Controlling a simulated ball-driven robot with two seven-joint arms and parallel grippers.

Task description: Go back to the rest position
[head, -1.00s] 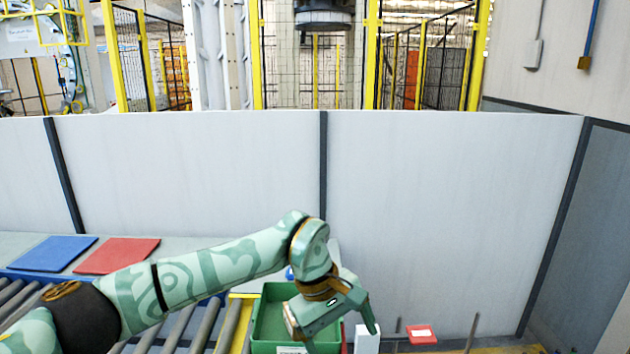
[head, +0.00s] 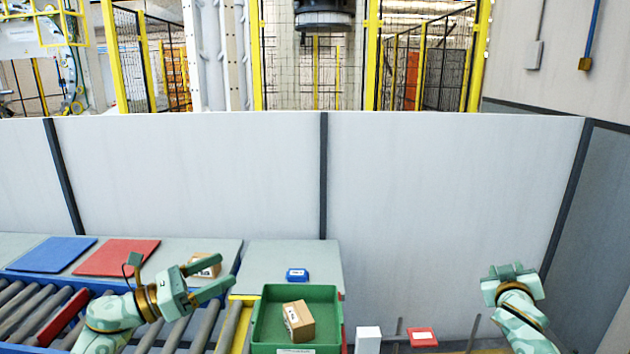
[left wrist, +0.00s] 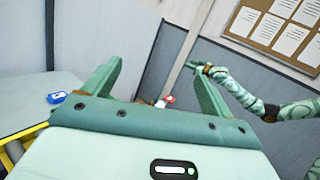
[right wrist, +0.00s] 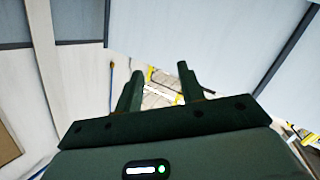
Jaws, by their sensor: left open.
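My left gripper (head: 222,277) is open and empty in the head view, above the rollers at the left of the green bin. Its two fingers stand apart with nothing between them in the left wrist view (left wrist: 150,85). My right gripper (head: 510,270) is raised at the far right of the head view, in front of the pale wall panel. In the right wrist view its two fingers (right wrist: 160,85) stand apart with no object between them.
A green bin (head: 268,335) holds a brown box (head: 299,321). Another brown box (head: 205,265) is partly behind my left gripper. A blue item (head: 297,274) lies on the grey table (head: 270,254). Blue (head: 52,253) and red (head: 116,256) mats lie left. A red-topped item (head: 422,337) is right of the bin.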

